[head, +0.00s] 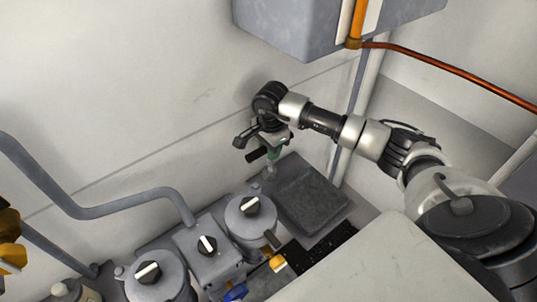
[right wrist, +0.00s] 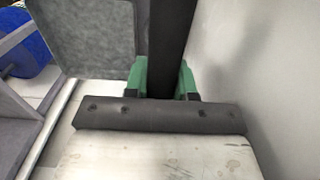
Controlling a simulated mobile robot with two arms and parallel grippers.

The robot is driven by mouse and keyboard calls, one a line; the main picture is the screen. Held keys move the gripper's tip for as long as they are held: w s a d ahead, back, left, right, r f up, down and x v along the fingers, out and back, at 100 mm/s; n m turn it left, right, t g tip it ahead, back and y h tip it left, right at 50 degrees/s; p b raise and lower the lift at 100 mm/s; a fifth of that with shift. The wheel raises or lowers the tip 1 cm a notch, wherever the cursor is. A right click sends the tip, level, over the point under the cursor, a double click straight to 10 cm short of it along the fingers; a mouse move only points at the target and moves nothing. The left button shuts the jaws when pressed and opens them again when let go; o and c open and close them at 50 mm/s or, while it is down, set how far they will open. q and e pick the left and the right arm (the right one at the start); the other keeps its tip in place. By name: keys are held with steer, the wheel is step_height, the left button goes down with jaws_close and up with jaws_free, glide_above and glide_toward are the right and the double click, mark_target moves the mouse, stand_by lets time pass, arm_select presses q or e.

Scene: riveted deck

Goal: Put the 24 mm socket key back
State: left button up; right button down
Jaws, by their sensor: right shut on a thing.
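My right gripper (head: 273,152) is at the end of the arm reaching in from the right, close to the pale wall. It is shut on a dark bar, which I take to be the socket key (head: 257,154). In the right wrist view the dark bar (right wrist: 171,40) runs upward between the two green fingers (right wrist: 163,82). The size marking cannot be read. A thin pale shaft shows below the gripper, above the deck fittings; I cannot tell whether it belongs to the key. My left gripper is not in view.
A flat grey tray-like box (head: 312,195) lies below and right of the gripper. Round housings with black knobs (head: 250,206) stand left of it. A grey pipe (head: 100,210) runs along the wall. A large grey box (head: 310,30) hangs above. A pale panel (head: 385,265) fills the lower right.

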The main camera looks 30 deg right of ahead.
mark_target(270, 173)
steer(key=shift+w+f, duration=0.15)
steer(key=shift+w, duration=0.15)
steer(key=shift+f, duration=0.2)
step_height(270, 173, down, 3)
steer(key=shift+f+p, duration=0.1)
steer(key=shift+p, duration=0.8)
steer(key=shift+f, duration=0.2)
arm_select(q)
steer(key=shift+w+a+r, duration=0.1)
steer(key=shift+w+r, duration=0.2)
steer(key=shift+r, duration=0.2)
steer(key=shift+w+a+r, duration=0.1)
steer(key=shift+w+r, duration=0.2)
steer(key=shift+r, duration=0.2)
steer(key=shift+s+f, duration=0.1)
arm_select(e)
steer(key=shift+f, duration=0.1)
steer(key=shift+f+b, duration=0.15)
steer(key=shift+b, duration=0.15)
steer(key=c, duration=0.9)
jaws_free()
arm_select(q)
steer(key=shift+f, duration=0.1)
